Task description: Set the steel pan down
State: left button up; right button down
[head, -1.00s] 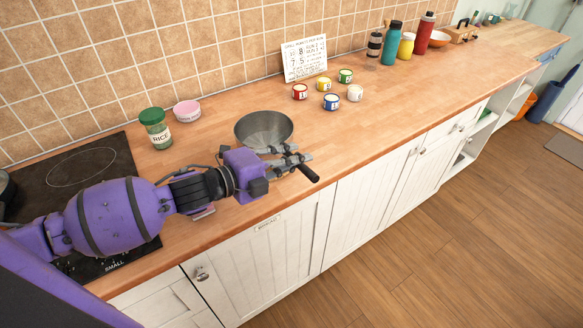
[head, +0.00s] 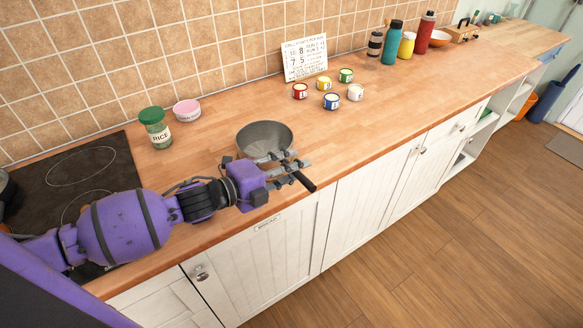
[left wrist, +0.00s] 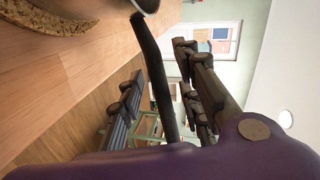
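The steel pan (head: 265,138) is upright at the counter's front, just right of the rice jar. Its black handle (head: 304,181) points toward the front edge; it also shows in the left wrist view (left wrist: 156,75). My left gripper (head: 286,172) is open around the handle, with gaps on both sides between handle and fingers in the left wrist view (left wrist: 165,95). A round cork mat (left wrist: 40,22) shows at the wrist view's top left, by the pan's base; the pan hides it in the head view. My right gripper is out of view.
The wooden counter (head: 210,140) is clear around the pan. A rice jar (head: 155,128) and pink tub (head: 187,110) stand behind left, beside the black hob (head: 85,165). Several small paint tins (head: 331,101) and a sign (head: 305,58) stand behind right; bottles (head: 391,43) stand farther right.

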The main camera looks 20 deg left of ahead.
pick_arm(q)
jog(key=shift+r, duration=0.25)
jog(key=v, duration=1.2)
jog(key=shift+f, duration=0.1)
